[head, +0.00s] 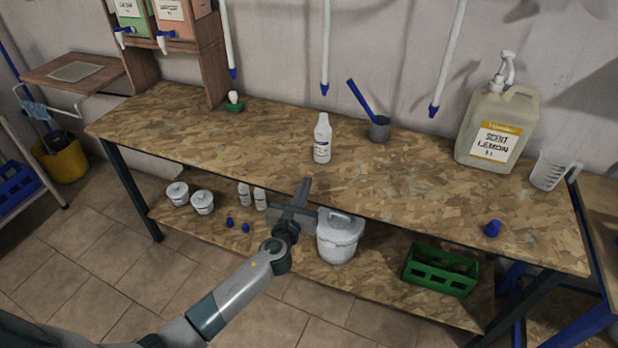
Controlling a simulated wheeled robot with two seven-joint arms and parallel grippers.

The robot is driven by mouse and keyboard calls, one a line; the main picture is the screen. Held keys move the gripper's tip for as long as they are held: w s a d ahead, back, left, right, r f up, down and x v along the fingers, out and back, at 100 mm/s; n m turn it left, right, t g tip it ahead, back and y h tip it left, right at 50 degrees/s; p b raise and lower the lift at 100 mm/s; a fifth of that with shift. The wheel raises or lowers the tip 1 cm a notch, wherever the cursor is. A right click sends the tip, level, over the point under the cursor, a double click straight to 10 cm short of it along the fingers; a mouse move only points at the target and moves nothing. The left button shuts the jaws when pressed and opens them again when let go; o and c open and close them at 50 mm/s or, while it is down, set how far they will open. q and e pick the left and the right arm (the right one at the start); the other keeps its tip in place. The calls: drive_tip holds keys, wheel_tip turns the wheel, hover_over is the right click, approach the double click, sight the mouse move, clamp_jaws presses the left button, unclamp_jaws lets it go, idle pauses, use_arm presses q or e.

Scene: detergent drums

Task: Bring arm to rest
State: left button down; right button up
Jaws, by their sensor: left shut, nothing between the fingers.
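My left arm comes in from the lower left, and its gripper (303,188) is shut and empty. It is in front of the near edge of the wooden workbench (190,125), with its fingers pointing up toward the back. My right gripper is not in view.
The lower shelf holds a green crate (440,270), small tubs (202,202) and small bottles (260,198). Hoses hang behind.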

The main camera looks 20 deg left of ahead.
use_arm(q)
drive_tip(key=shift+s, duration=0.5)
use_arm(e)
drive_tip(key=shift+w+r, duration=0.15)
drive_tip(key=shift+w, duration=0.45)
